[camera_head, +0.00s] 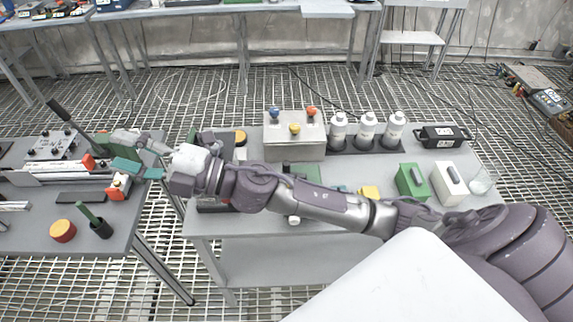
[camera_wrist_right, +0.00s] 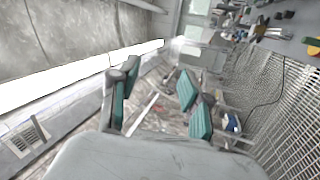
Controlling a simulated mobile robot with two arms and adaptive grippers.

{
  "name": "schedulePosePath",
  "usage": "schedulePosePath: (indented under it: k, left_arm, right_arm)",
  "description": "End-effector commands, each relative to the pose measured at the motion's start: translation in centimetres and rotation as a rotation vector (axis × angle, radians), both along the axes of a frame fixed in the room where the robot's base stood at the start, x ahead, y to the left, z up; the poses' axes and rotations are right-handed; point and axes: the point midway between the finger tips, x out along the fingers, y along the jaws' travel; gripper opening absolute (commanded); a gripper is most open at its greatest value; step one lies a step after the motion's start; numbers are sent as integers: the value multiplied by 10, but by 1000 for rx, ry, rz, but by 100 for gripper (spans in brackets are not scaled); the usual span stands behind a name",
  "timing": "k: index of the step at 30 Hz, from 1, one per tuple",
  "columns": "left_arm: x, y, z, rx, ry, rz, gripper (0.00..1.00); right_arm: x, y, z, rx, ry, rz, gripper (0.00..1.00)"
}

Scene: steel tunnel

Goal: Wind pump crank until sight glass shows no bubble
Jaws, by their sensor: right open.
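My right arm reaches across the middle table to the left table. Its right gripper (camera_head: 124,151) is open above the right part of the left table, and its teal pads stand apart with nothing between them in the wrist view (camera_wrist_right: 155,92). A black-gripped lever (camera_head: 60,110) slants up from near a green block (camera_head: 110,147), partly hidden behind the gripper; I cannot tell whether they touch. Whether this lever is the pump crank is not clear. I cannot make out a sight glass or bubble. Dark parts beneath my forearm are mostly covered. My left gripper is not in view.
The middle table holds a grey box (camera_head: 295,136) with coloured knobs, white bottles (camera_head: 367,132), a black case (camera_head: 443,136), a green box (camera_head: 412,181), a white box (camera_head: 450,184) and a glass (camera_head: 483,181). A gap over grating separates the tables. A black cup (camera_head: 101,230) stands front left.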

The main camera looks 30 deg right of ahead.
Motion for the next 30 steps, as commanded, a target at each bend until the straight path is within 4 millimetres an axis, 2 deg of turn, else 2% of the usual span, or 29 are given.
schedulePosePath:
  k: [1,3,5,7,8,10,13,15,18,21,24,27,30]
  left_arm:
    - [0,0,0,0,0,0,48]
    - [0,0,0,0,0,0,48]
    - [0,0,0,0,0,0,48]
    - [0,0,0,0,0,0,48]
    - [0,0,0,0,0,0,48]
    - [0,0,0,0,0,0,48]
    - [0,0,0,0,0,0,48]
    - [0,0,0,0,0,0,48]
    - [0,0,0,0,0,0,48]
    - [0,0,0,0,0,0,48]
    - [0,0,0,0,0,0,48]
    - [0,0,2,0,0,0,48]
    - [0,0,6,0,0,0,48]
  right_arm:
    - [-6,13,-2,-131,-108,97,48]
    - [-17,26,-17,-320,-227,235,48]
    - [-22,25,-39,-499,-305,343,48]
    - [-22,11,-69,-721,-362,459,48]
    - [-20,-1,-82,-821,-375,503,48]
    - [-10,-39,-110,-1059,-377,595,48]
    - [8,-113,-136,-1386,-306,690,48]
    - [18,-167,-142,-1573,-221,728,48]
    - [26,-236,-138,-1780,-85,756,48]
    - [28,-287,-127,-1915,41,765,48]
    - [26,-314,-121,-1980,119,769,48]
    - [25,-322,-123,-1997,143,775,48]
    - [25,-321,-133,-1997,144,777,48]
